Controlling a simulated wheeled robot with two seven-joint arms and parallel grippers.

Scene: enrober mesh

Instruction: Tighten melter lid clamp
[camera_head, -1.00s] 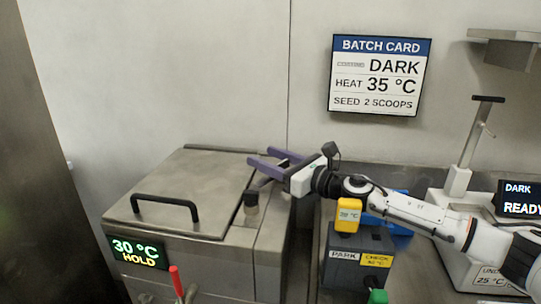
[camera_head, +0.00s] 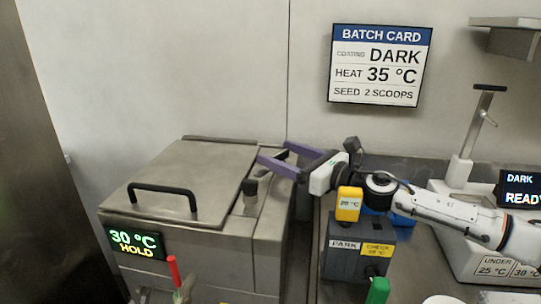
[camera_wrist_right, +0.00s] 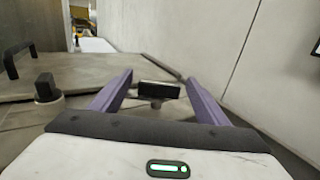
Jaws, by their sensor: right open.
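The steel melter (camera_head: 267,245) stands at the left in the head view. Its flat lid (camera_head: 185,168) lies closed, with a black bar handle (camera_head: 163,190) on top. My right gripper (camera_head: 276,154) is at the melter's back right corner, its purple fingers spread and pointing left. In the right wrist view, a dark T-shaped handle on a short stem, apparently the lid clamp (camera_wrist_right: 158,89), stands between and slightly beyond the open fingers (camera_wrist_right: 158,80). I cannot tell whether a finger touches it. My left gripper is out of view.
A black knob (camera_head: 250,187) stands on the melter's right strip. The display (camera_head: 136,243) reads 30 °C HOLD. The batch card (camera_head: 376,65) hangs on the wall behind.

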